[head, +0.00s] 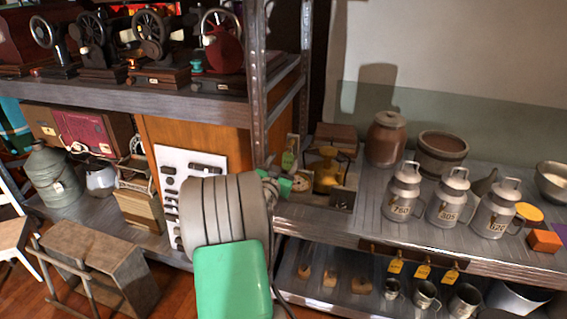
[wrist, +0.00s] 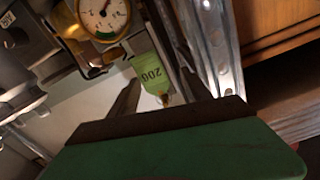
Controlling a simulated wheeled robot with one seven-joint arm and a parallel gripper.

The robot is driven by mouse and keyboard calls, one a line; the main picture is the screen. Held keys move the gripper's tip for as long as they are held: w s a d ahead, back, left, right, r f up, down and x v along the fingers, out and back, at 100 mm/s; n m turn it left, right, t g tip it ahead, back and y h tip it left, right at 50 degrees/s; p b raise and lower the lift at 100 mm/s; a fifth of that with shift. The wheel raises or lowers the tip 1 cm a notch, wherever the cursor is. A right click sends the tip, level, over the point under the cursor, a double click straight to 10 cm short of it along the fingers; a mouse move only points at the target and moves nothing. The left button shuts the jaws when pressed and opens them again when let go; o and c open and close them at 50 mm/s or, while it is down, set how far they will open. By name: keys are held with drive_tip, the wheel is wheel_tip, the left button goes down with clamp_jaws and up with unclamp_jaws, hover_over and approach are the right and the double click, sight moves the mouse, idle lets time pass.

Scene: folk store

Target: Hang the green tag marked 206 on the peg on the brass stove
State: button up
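The brass stove (head: 327,172) stands on the grey metal shelf, right of the upright post, under a dark ring-shaped stand. The green tag (head: 288,162) is left of the stove, close to the post. In the wrist view the tag (wrist: 148,72) shows its number upside down, starting with 20; the last digit is unclear. An orange-brown bit shows at its near end. My gripper (head: 284,185) is just below the tag. In the wrist view its dark fingers (wrist: 155,85) are apart, with the tag between them in the picture and gaps on both sides. The stove's peg is not clear.
A round gauge (wrist: 103,15) is beside the tag. The metal post (wrist: 208,45) rises close beside my gripper. Numbered milk cans (head: 403,192) and a brown crock (head: 385,138) stand right of the stove. Yellow tags (head: 423,271) hang on the shelf's front edge.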

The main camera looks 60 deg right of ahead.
drive_tip(key=s+a+b, duration=0.1)
drive_tip(key=a+b, duration=0.1)
drive_tip(key=a, duration=0.6)
drive_tip(key=w+a+n+t+y+p, duration=0.25)
drive_tip(key=w+a+y, duration=0.35)
drive_tip(key=a, duration=0.5)
drive_tip(key=w+a+n+t+y+p, duration=0.1)
drive_tip(key=w+a+n+y+p, duration=0.3)
drive_tip(key=w+a, duration=0.55)
drive_tip(key=s+a+n+g+y+p, duration=0.1)
drive_tip(key=s+a+n+y, duration=0.1)
drive_tip(key=a, duration=0.8)
drive_tip(key=s+a+r+n+g+y+p, duration=0.1)
drive_tip(key=s+a+n+y, duration=0.2)
drive_tip(key=a+n, duration=0.3)
drive_tip(key=s+a+r+n+g+y+p, duration=0.1)
drive_tip(key=s+a+n, duration=0.3)
drive_tip(key=a, duration=1)
drive_tip(key=shift+s+y, duration=0.5)
drive_tip(key=shift+y, duration=0.4)
drive_tip(key=shift+d, duration=0.1)
